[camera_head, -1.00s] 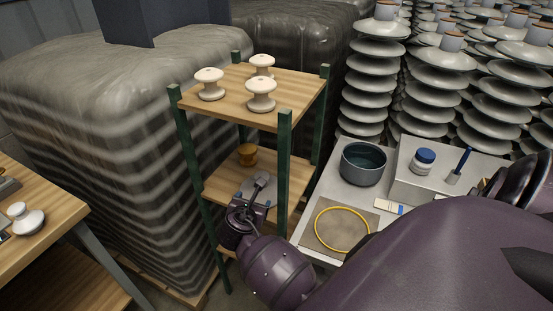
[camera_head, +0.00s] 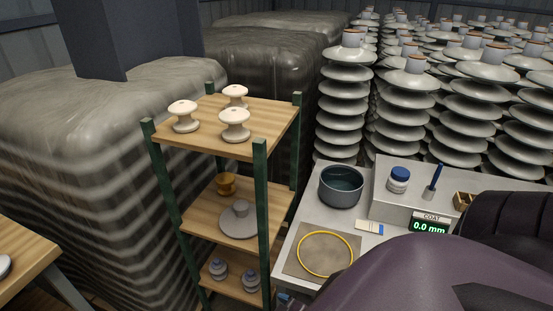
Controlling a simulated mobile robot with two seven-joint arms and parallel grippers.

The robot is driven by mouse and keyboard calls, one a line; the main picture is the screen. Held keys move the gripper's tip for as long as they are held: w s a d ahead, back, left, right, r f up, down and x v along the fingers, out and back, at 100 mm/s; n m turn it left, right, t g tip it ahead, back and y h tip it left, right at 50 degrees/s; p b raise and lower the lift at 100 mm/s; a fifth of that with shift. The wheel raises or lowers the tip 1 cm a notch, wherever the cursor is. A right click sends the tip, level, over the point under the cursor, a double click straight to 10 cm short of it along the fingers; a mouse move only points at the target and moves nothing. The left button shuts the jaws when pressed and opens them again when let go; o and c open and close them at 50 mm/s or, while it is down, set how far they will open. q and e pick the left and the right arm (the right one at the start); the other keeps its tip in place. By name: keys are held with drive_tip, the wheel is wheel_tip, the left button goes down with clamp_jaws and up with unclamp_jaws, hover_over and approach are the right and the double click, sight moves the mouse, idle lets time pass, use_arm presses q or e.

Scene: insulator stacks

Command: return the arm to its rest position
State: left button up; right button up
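My purple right arm (camera_head: 400,275) fills the lower right of the head view, with a dark rounded part of it at the right edge. Its gripper is not in view, so its state does not show. My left arm and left gripper are not in view either. A grey disc-shaped insulator (camera_head: 239,224) sits upright on the middle shelf of the green-posted rack (camera_head: 259,190), beside a small amber insulator (camera_head: 226,184). Nothing of mine touches the rack's upper or middle shelf.
Three white insulators (camera_head: 235,124) stand on the top shelf, and two grey-blue ones (camera_head: 219,268) on the bottom shelf. The grey bench (camera_head: 305,222) holds a pot (camera_head: 341,186), a yellow ring (camera_head: 325,254), a jar (camera_head: 398,179) and a gauge (camera_head: 430,224). Tall insulator stacks (camera_head: 345,95) stand behind.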

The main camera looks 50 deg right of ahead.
drive_tip(key=shift+s+a+r+m, duration=0.1)
drive_tip(key=shift+s+m, duration=0.25)
drive_tip(key=shift+m, duration=0.15)
drive_tip(key=w+f+b, duration=0.1)
drive_tip(key=b, duration=0.2)
drive_tip(key=shift+f, duration=0.35)
idle(0.6)
